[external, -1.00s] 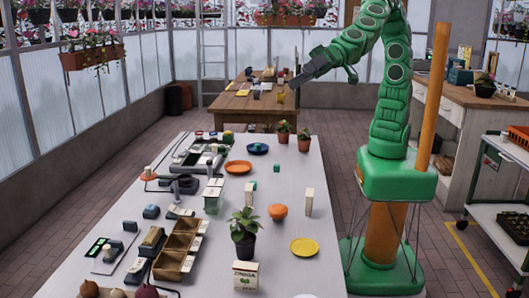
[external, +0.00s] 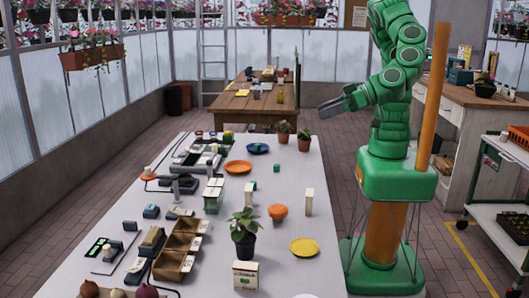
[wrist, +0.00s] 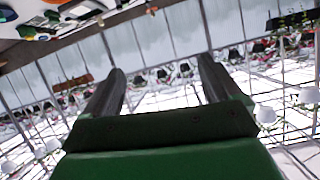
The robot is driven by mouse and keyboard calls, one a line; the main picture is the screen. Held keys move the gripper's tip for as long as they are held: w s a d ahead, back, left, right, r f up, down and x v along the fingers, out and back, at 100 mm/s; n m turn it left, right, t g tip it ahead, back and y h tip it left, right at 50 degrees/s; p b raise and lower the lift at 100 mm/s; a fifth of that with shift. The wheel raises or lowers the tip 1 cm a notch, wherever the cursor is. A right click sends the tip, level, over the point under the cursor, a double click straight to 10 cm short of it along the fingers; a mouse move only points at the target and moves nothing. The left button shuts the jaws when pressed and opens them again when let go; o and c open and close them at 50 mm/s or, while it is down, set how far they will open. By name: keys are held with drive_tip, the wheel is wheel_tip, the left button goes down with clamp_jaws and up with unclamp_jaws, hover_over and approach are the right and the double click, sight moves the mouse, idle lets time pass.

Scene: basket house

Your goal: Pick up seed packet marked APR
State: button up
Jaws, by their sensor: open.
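I cannot read the mark APR on anything in view. Pale packet-like items stand on the long white table: an upright white one (external: 308,201) at the right and a lettered one (external: 245,276) at the front. Small white cards or packets (external: 203,227) also sit along the wooden compartment tray (external: 172,267); their marks are too small to read. My gripper (external: 330,108) is raised beyond the table's far right corner, well away from all of these. In the wrist view my gripper (wrist: 160,70) is open and empty, with its two fingers apart.
A wooden table (external: 240,105) stands behind. Clear white surface shows in the middle right.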

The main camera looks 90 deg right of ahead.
drive_tip(key=shift+s+d+h, duration=0.7)
drive_tip(key=shift+s+d, duration=0.2)
drive_tip(key=shift+s, duration=0.15)
approach(309, 202)
drive_tip(key=w+d+f, duration=0.2)
drive_tip(key=w+d, duration=0.1)
drive_tip(key=shift+d, duration=0.2)
drive_tip(key=shift+r+x, duration=0.15)
drive_tip(key=shift+x, duration=1.85)
drive_tip(key=shift+r+x, duration=0.2)
drive_tip(key=shift+x, duration=1.75)
drive_tip(key=shift+w+a, duration=0.1)
drive_tip(key=shift+c, duration=0.3)
drive_tip(key=c, duration=1)
